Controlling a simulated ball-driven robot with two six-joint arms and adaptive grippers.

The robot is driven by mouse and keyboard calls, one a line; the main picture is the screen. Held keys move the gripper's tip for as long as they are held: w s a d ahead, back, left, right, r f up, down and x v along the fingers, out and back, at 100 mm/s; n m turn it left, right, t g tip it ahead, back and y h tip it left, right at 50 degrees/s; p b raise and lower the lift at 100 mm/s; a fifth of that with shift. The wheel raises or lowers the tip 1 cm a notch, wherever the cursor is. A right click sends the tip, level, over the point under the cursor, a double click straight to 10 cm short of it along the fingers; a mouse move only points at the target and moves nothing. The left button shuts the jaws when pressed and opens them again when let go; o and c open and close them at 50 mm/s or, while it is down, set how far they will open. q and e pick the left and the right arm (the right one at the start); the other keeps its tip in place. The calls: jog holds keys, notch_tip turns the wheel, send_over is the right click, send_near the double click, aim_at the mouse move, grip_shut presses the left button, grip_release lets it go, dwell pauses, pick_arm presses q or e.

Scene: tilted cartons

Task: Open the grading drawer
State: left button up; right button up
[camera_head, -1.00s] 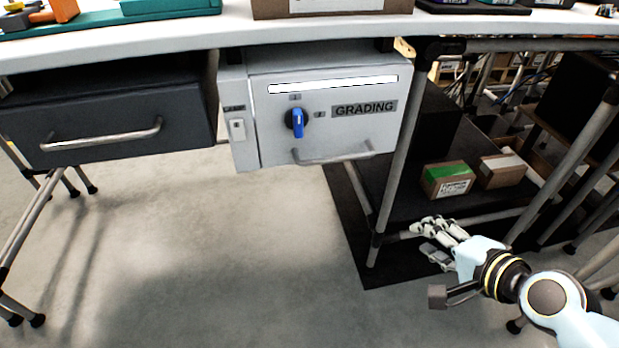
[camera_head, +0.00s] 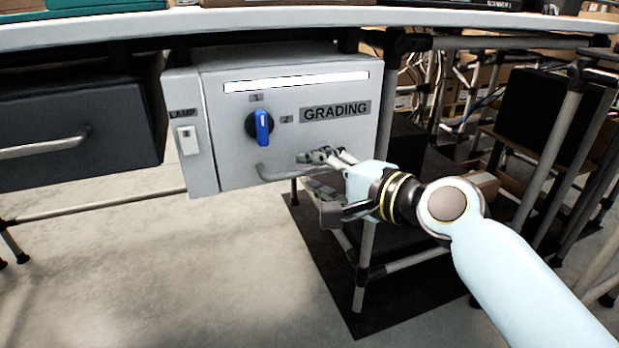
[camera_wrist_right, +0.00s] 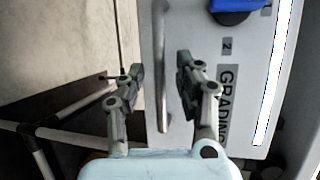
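The grading drawer (camera_head: 215,100) is a light grey box under the bench top, with a GRADING label, and its front looks closed. A blue knob (camera_head: 262,126) sits on its front, pointing roughly up and down. Its bar handle (camera_head: 266,172) runs along the lower front, partly hidden by my right gripper (camera_head: 312,172). In the right wrist view the handle (camera_wrist_right: 162,70) lies between the two spread fingers of the right gripper (camera_wrist_right: 157,85), with gaps on both sides. The right gripper is open and not closed on it. My left gripper is not in view.
A dark drawer (camera_head: 75,125) with its own handle is at the left. A lamp switch (camera_head: 187,140) is on the panel beside the grading front. The bench top (camera_head: 300,17) overhangs above. A frame post (camera_head: 363,260) stands below my right arm. The floor at lower left is clear.

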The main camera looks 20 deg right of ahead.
jog(key=shift+x, duration=0.95)
jog(key=shift+c, duration=0.4)
grip_shut()
